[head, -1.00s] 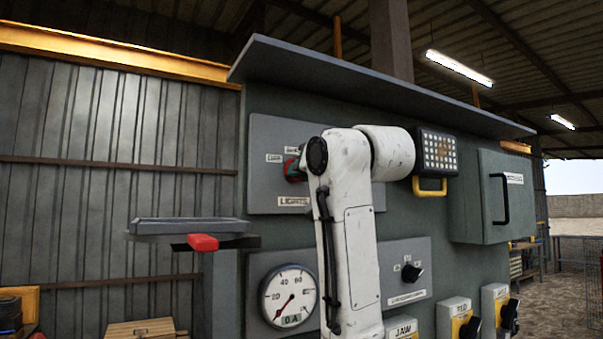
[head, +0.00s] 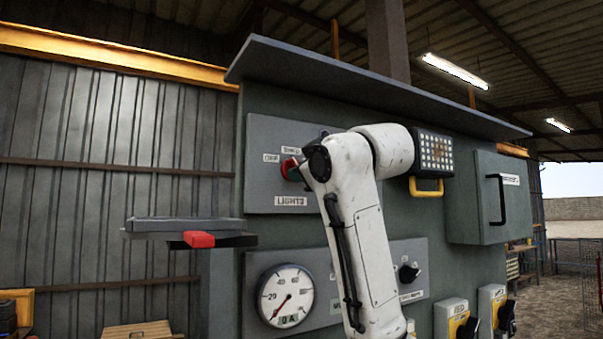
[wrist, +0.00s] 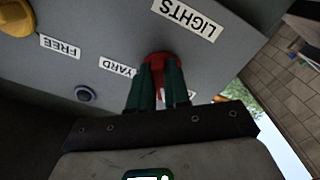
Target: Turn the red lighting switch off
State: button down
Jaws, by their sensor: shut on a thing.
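The red lighting switch (head: 291,168) sits on the grey panel marked LIGHTS (head: 262,185), just left of my white arm's upper joint. In the wrist view the red switch (wrist: 160,58) shows between and beyond the dark green fingers of my gripper (wrist: 160,80). The fingers are close together around the knob and shut on it. They hide much of its front, so I cannot tell its exact turn. In the head view my arm hides most of the gripper.
A yellow-handled lamp (head: 434,150) and a cabinet door handle (head: 499,200) are right of my arm. The gauge (head: 286,295) is below. Ceiling tubes (head: 454,70) are lit.

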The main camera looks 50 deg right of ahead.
jog(key=n, duration=0.4)
jog(key=shift+r+n, duration=0.1)
jog(key=shift+n, duration=0.2)
dwell(0.3)
jog(key=c, duration=1.1)
grip_release()
jog(key=b+v, duration=0.4)
jog(key=v, duration=0.6)
jog(key=shift+s, duration=0.4)
